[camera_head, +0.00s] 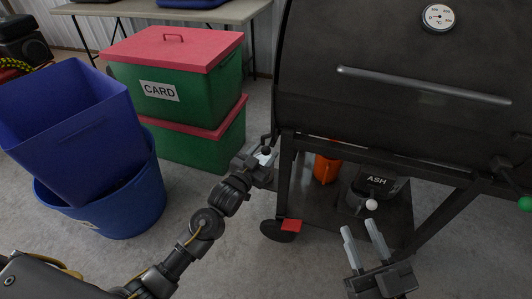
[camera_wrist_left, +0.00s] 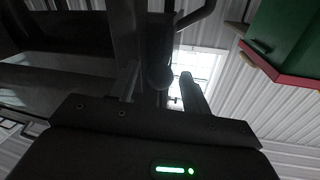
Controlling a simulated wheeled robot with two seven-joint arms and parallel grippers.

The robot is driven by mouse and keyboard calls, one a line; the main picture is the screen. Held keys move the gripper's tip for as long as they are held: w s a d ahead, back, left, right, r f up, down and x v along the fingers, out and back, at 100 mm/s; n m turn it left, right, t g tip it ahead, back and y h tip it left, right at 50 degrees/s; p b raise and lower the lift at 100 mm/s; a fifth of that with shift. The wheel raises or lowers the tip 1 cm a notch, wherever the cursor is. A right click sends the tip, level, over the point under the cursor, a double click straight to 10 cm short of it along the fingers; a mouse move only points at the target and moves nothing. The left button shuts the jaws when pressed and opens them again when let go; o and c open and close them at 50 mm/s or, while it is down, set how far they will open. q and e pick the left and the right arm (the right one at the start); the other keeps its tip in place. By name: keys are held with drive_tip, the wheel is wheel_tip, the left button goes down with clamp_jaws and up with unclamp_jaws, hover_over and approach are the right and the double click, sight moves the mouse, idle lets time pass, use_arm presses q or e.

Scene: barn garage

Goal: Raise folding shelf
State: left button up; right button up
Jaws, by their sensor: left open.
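A black barrel grill (camera_head: 390,75) on dark legs fills the right of the head view. I cannot clearly pick out a folding shelf on it. My left gripper (camera_head: 265,156) is open beside the grill's left front leg, near a dark bracket at the grill's left end. In the left wrist view, my left gripper (camera_wrist_left: 162,92) has a dark rounded bar end (camera_wrist_left: 160,76) showing between its fingers; I cannot tell whether they touch. My right gripper (camera_head: 360,230) is open and empty in front of the grill's lower shelf.
The lower shelf holds a black ASH bin (camera_head: 376,181) and an orange container (camera_head: 326,168). Green CARD boxes with red lids (camera_head: 170,48) stand left of the grill. Blue bins (camera_head: 75,130) stand further left. A table (camera_head: 140,10) is behind. Bare concrete floor lies between bins and grill.

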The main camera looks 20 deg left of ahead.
use_arm(q)
drive_tip(key=shift+w+d, duration=0.2)
drive_tip(key=shift+w, duration=0.45)
clamp_jaws()
